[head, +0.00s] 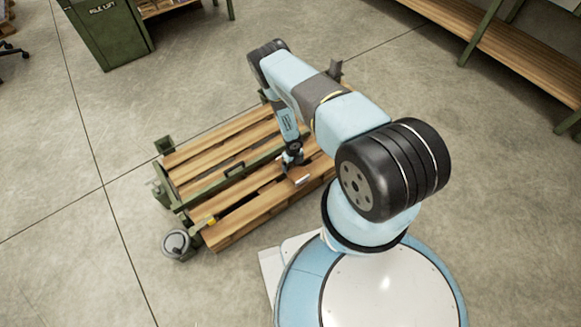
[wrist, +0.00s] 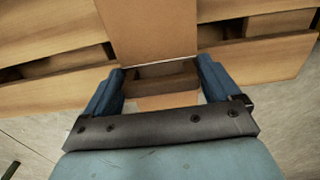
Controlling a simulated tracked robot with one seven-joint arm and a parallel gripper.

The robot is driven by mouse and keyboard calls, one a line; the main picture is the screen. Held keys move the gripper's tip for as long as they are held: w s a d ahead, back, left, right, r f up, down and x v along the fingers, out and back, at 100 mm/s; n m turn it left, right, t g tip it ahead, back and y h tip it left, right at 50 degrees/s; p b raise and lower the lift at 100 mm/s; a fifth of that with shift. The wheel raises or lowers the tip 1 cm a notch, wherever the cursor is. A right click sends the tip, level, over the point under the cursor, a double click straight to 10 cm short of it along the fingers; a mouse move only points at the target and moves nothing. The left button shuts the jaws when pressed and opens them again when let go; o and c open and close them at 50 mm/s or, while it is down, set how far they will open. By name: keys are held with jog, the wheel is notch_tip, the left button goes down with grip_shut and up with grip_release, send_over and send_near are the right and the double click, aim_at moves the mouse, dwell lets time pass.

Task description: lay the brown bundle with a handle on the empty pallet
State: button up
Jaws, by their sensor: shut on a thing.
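The pallet (head: 232,228) is a low platform of wooden slats with green metal parts, in the middle of the head view. My gripper (head: 292,160) points down over its right part. In the wrist view the two blue fingers of my gripper (wrist: 160,70) stand on either side of a flat brown thing (wrist: 150,30), which I take for the brown bundle. A darker brown recess or band crosses between the fingers. The gripper is shut on the bundle. Its handle cannot be made out. Whether the bundle touches the slats cannot be told.
A small white piece (head: 302,180) shows beside the gripper. A green cabinet (head: 108,35) and a long wooden bench (head: 510,55) stand farther back.

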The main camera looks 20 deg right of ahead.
jog(key=shift+f, duration=0.95)
jog(key=o, duration=1)
